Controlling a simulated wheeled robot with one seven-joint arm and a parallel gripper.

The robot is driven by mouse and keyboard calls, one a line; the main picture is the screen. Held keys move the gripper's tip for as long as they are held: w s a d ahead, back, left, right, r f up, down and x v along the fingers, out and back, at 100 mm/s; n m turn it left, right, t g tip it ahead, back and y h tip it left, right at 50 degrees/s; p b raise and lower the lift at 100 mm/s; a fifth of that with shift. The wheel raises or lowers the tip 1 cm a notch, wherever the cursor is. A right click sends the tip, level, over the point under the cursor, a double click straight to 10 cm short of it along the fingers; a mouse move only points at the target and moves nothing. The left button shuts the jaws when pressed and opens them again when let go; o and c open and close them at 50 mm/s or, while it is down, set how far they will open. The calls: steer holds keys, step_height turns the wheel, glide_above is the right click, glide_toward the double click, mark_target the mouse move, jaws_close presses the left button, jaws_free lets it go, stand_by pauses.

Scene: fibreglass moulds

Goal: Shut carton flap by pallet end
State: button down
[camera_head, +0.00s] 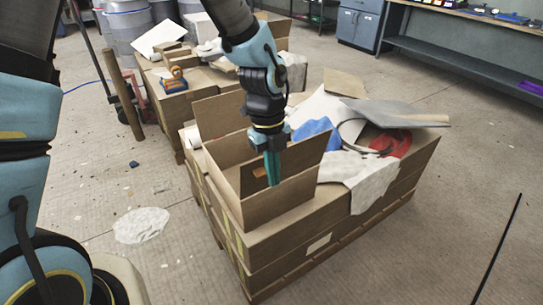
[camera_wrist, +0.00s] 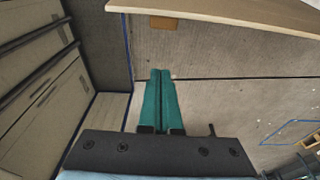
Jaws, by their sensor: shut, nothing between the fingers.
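The open carton (camera_head: 284,204) stands on the end of a stack of boxes on a pallet. One flap (camera_head: 219,115) stands up at its far left side, and another flap (camera_head: 309,152) stands up at the right. My gripper (camera_head: 272,184) points down at the carton opening, its green fingers pressed together and empty. It overlaps the right flap in the head view; I cannot tell whether it touches it. In the wrist view the closed fingers (camera_wrist: 160,72) point at a grey-brown surface, and a tan board edge (camera_wrist: 240,14) crosses the top.
A blue cloth (camera_head: 313,133), white cloth (camera_head: 362,178), red cloth (camera_head: 393,143) and grey sheet (camera_head: 400,112) lie on the stack right of the carton. A second loaded pallet stands behind. A workbench (camera_head: 460,55) lines the right. The floor at front right is mostly clear.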

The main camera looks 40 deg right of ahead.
mark_target(264, 170)
steer(key=shift+w+d+f+p, duration=0.1)
steer(key=shift+w+f+p, duration=0.5)
steer(key=shift+w, duration=0.3)
steer(key=shift+w+f+p, duration=0.45)
steer(key=shift+w+f, duration=0.1)
steer(key=shift+w, duration=0.3)
steer(key=shift+w, duration=0.1)
steer(key=shift+w+r+g+p, duration=0.2)
steer(key=shift+w+g+p, duration=0.1)
steer(key=shift+g+p, duration=0.1)
